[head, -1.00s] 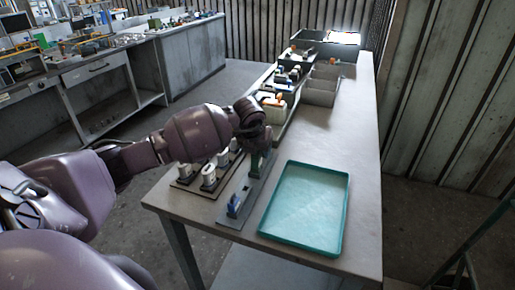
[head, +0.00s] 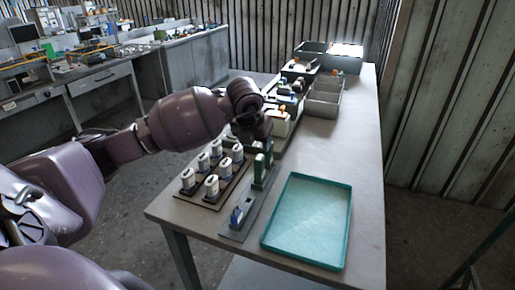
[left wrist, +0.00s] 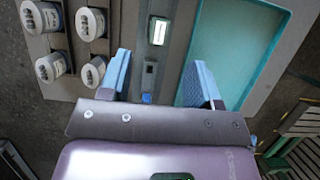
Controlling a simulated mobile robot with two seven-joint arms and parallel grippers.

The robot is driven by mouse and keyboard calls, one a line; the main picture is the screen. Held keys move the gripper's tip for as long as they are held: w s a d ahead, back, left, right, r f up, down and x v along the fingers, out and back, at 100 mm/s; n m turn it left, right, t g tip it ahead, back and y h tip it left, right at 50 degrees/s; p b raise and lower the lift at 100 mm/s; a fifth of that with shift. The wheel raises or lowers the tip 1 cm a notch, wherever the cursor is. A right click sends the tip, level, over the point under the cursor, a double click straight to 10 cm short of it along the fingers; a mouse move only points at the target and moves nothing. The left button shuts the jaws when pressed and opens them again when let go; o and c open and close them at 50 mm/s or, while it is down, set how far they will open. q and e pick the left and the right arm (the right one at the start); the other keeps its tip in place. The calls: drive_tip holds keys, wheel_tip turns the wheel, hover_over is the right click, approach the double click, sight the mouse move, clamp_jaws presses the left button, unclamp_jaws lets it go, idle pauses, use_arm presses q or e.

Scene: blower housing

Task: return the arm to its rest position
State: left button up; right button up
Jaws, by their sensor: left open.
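My left arm reaches in from the left in the head view, and its gripper (head: 257,140) hangs over the table (head: 334,141), just behind the green block. In the left wrist view its two blue fingers (left wrist: 160,80) are spread apart with nothing held between them. A grey fixture strip (head: 240,226) carries an upright green block (head: 262,170) and a small blue part (head: 236,216). The green block also shows in the left wrist view (left wrist: 159,31), beyond the fingers. My right gripper is in neither view.
A dark rack (head: 206,199) of several white cylinders stands left of the strip. An empty teal tray (head: 348,228) lies to the right. Grey bins (head: 323,98) and parts holders are farther back. The table's right side is clear.

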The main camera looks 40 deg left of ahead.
use_arm(q)
drive_tip(key=shift+s+r, duration=0.15)
drive_tip(key=shift+r, duration=0.15)
idle(0.4)
